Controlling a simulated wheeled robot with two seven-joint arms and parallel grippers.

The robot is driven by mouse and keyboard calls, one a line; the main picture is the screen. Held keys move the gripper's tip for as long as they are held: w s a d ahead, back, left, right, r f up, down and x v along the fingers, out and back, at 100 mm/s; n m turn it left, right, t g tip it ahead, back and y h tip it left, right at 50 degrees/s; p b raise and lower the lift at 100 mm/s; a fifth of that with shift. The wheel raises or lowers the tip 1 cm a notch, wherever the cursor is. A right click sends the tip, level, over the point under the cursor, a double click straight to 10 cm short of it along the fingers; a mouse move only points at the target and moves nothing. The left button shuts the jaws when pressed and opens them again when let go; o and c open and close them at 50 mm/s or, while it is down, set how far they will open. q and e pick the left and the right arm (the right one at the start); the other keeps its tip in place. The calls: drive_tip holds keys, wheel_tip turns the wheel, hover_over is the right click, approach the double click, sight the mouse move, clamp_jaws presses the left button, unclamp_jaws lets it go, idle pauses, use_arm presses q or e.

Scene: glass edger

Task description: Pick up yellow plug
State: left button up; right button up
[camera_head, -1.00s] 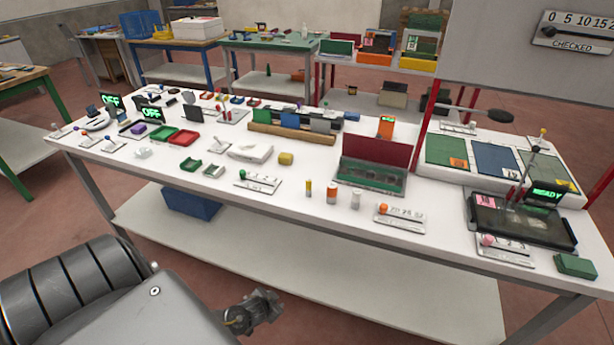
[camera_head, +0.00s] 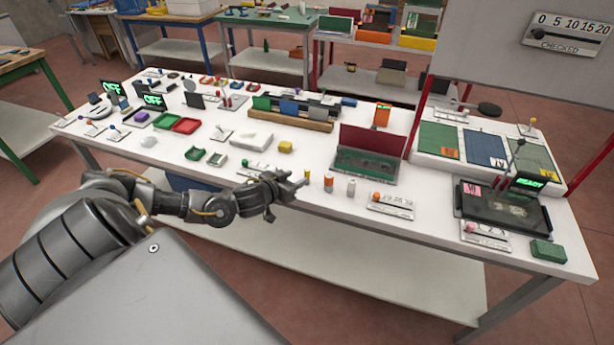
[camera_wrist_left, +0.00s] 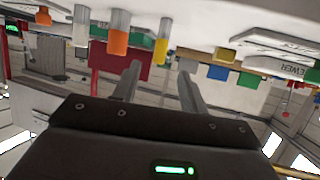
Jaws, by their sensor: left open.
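The yellow plug (camera_head: 307,174) is a small upright cylinder near the front edge of the white table, partly overlapped by my left gripper's tip in the head view. It also shows in the left wrist view (camera_wrist_left: 162,42), which is upside down, ahead of the space between the fingers. My left gripper (camera_head: 296,185) is open and empty at the table's front edge, just short of the plug. Its two fingers show apart in the wrist view (camera_wrist_left: 160,70). My right gripper is not in view.
An orange cylinder (camera_head: 329,183) and a white one (camera_head: 351,188) stand close to the right of the plug. A yellow block (camera_head: 285,147) lies behind it. A dark red and green open case (camera_head: 372,152) stands behind right. A slider plate (camera_head: 391,203) lies at the right.

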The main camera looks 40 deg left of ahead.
use_arm(q)
drive_tip(key=x, duration=0.4)
drive_tip(key=shift+w+f+p, duration=0.1)
drive_tip(key=shift+w+p, duration=0.05)
drive_tip(key=shift+p, duration=0.15)
drive_tip(key=shift+w+p, duration=0.4)
drive_tip(key=shift+w, duration=0.1)
drive_tip(key=p+x, duration=0.1)
drive_tip(key=x, duration=0.3)
drive_tip(key=shift+w, duration=0.1)
clamp_jaws()
